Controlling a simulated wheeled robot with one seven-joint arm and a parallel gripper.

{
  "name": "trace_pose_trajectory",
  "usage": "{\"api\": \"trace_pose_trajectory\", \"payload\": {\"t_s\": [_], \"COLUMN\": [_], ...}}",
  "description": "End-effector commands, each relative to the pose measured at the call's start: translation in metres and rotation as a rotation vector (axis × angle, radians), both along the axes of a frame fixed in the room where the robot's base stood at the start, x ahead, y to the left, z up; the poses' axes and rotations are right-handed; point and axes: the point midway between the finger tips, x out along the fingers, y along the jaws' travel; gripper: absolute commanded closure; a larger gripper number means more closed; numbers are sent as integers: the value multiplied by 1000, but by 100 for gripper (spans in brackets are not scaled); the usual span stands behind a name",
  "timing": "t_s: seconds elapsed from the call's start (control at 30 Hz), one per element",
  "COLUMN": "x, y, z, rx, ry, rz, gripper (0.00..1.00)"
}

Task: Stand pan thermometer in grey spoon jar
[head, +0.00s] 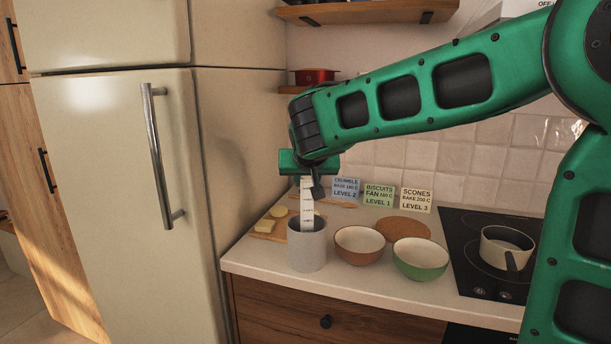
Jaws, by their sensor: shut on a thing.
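The grey spoon jar (307,253) stands upright on the counter near its left end. The pan thermometer (307,210) is a white, flat strip with dark markings, held nearly upright. Its lower end is at the jar's mouth, and the near rim hides whether it reaches inside. My gripper (307,181) is above the jar and shut on the thermometer's upper part. The fingers are small and partly hidden by the wrist.
A brown bowl (359,246) and a green bowl (421,260) stand right of the jar. A wooden board (270,236) with yellow pieces lies behind left. Recipe cards (379,194) stand at the back. A pan (505,247) sits on the hob (470,258). The fridge (115,220) borders the left.

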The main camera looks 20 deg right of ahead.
Motion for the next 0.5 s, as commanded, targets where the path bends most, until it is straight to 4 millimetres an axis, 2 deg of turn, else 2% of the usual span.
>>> {"api": "trace_pose_trajectory", "payload": {"t_s": [0.43,0.47,0.5], "x": [0,0,0], "y": [1,1,1], "z": [-4,-4,-4], "rx": [0,0,0], "ry": [-1,-1,-1], "rz": [1,1,1], "gripper": [100,67,58]}}
